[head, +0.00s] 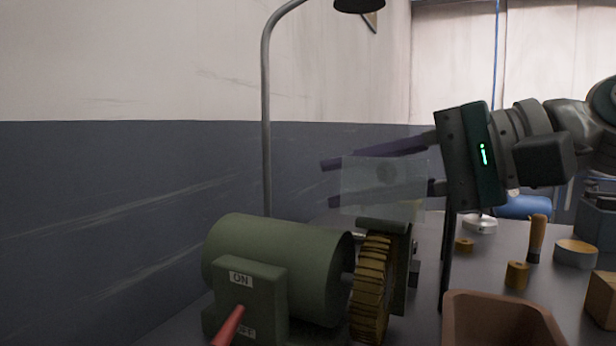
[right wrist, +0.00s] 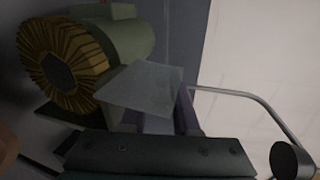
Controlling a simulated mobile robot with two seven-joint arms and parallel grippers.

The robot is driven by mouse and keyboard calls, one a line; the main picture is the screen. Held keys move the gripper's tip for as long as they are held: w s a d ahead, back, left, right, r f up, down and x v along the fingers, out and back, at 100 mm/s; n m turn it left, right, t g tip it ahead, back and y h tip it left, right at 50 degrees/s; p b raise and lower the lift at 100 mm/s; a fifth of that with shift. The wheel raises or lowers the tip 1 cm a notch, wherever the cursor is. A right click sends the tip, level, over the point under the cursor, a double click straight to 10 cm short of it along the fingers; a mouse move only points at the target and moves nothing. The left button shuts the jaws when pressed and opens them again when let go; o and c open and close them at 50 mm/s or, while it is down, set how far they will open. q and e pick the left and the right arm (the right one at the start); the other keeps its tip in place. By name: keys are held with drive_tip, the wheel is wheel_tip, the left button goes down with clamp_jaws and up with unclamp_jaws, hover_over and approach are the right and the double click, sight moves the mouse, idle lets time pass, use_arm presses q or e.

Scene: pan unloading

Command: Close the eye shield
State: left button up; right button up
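The bench grinder (head: 275,265) is green, with a brown ridged wheel (head: 370,290) at its right end. Its eye shield (head: 400,180), a clear pane, stands raised above the wheel guard. In the right wrist view the shield (right wrist: 140,88) sticks out beside the wheel (right wrist: 68,72). My right gripper (head: 328,182) comes in from the right with its purple fingers apart and nothing seen held. In the head view its fingers show through the pane, so they lie behind it; touching or apart, I cannot tell. My left gripper is not in view.
A lamp on a bent pole (head: 266,120) rises behind the grinder. A brown bin (head: 500,315) stands at the front right. A wooden-handled tool (head: 537,238), a round tin (head: 575,253) and small brass parts lie on the table at right. The red switch lever (head: 228,325) points forward.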

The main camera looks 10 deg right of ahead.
clamp_jaws()
